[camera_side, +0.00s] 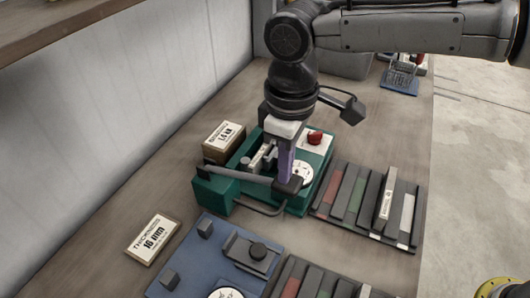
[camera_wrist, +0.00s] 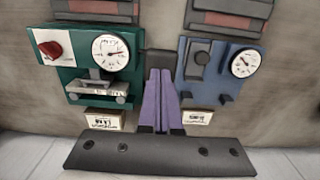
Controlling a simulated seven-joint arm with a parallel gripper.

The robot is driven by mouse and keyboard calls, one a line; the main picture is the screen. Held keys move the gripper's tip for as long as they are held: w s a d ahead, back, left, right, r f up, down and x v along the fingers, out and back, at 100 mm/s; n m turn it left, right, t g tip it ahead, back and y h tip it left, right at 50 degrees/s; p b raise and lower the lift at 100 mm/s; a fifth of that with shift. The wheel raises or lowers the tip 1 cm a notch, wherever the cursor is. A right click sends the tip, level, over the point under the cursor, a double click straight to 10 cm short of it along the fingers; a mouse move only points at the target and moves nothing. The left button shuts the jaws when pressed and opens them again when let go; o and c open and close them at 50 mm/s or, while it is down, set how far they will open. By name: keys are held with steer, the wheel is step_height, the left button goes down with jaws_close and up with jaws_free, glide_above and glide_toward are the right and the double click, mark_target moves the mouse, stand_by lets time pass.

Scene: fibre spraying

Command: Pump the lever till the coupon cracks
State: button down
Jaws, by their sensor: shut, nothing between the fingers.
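The green press (camera_side: 212,190) stands mid-bench in the side view and at the left of the wrist view (camera_wrist: 72,73). It carries a round white gauge (camera_wrist: 110,52) and a red knob (camera_side: 315,137). The grey lever (camera_side: 240,179) runs along its near side to a dark end block. My gripper (camera_side: 286,176), with purple fingers, points down over that block, shut and empty. The tips seem to touch it, but I cannot tell for certain. In the wrist view my gripper (camera_wrist: 158,75) hides part of the block. I cannot clearly make out the coupon among the grey clamp parts.
A blue fixture (camera_side: 205,255) with its own gauge (camera_wrist: 243,63) stands near the press. Dark racks of strips (camera_side: 330,195) lie to the right. A "1.6 kN" block (camera_side: 224,139) and a "16 mm" card (camera_side: 153,240) lie left. Bare bench shows between the card and the wall.

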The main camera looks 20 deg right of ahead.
steer(key=shift+f, duration=1.9)
steer(key=shift+r, duration=3.3)
steer(key=shift+f, duration=3.3)
steer(key=shift+r, duration=3.3)
